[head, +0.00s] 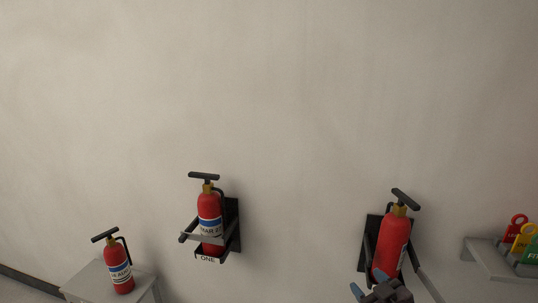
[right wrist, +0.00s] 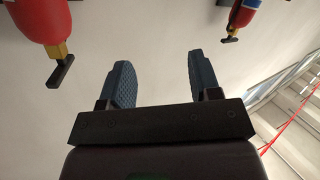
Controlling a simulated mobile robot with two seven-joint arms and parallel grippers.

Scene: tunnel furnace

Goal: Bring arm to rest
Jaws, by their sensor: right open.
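My right gripper (head: 376,291) is at the bottom edge of the head view, in front of the lower part of the right-hand wall bracket. In the right wrist view its two blue fingers (right wrist: 157,82) stand apart with nothing between them. A red fire extinguisher (head: 393,245) sits in that bracket (head: 366,246), tilted a little, and the gripper hides part of its lower end. In the right wrist view one extinguisher (right wrist: 40,20) shows upside down at the upper left, apart from the fingers. My left gripper is not in view.
A second extinguisher (head: 210,218) sits in a wall bracket (head: 233,226) marked ONE. A third (head: 118,266) stands on a grey stand (head: 83,283) at the lower left. Coloured tags (head: 524,236) stand on a grey shelf (head: 484,258) at the right. The upper wall is bare.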

